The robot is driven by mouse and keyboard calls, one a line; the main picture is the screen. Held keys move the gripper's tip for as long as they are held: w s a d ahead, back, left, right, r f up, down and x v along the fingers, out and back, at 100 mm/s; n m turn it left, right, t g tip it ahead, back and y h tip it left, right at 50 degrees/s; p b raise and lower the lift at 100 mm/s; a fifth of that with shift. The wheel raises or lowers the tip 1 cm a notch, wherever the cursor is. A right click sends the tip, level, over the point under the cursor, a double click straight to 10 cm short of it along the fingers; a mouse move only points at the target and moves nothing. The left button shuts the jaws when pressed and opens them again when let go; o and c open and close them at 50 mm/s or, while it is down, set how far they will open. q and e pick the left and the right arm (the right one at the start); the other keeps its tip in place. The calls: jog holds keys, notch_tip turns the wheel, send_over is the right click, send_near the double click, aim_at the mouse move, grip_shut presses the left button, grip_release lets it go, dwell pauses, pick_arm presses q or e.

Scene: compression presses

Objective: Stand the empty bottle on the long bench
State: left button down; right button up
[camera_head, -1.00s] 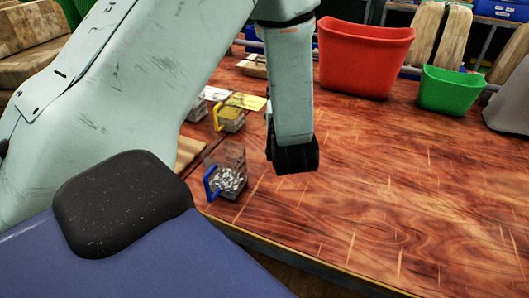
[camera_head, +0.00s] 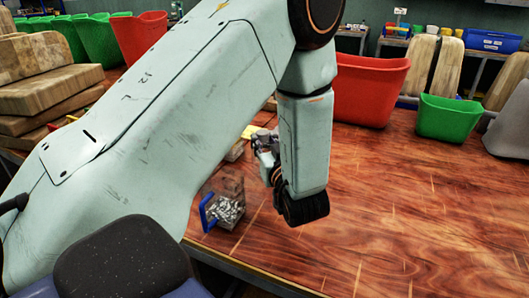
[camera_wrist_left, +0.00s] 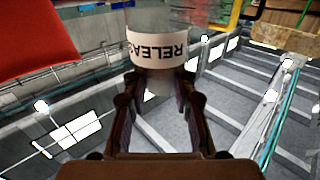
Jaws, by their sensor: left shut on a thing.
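My left gripper (camera_wrist_left: 157,92) is shut on a clear bottle (camera_wrist_left: 160,80) with a white label (camera_wrist_left: 156,50); the label's dark lettering appears upside down in the left wrist view. The bottle's top end in that picture is hard to make out. In the head view my left arm reaches over a reddish wooden bench (camera_head: 420,220). Its gripper and the bottle are mostly hidden there behind the wrist links, so I cannot tell their height above the bench. My right gripper is not in view.
A clear box of metal pieces with a blue handle (camera_head: 224,205) stands near the bench's front edge. A red bin (camera_head: 368,90) and a green bin (camera_head: 449,116) stand at the back. The middle and right of the bench top are clear. Wooden blocks (camera_head: 45,75) are stacked at left.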

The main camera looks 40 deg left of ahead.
pick_arm(q)
notch_tip(320, 180, down, 2)
jog(key=shift+a, duration=0.1)
jog(key=shift+w+a+f, duration=0.15)
jog(key=shift+f, duration=0.2)
jog(key=shift+r, duration=0.1)
jog(key=shift+d, duration=0.2)
jog(key=shift+b, duration=0.3)
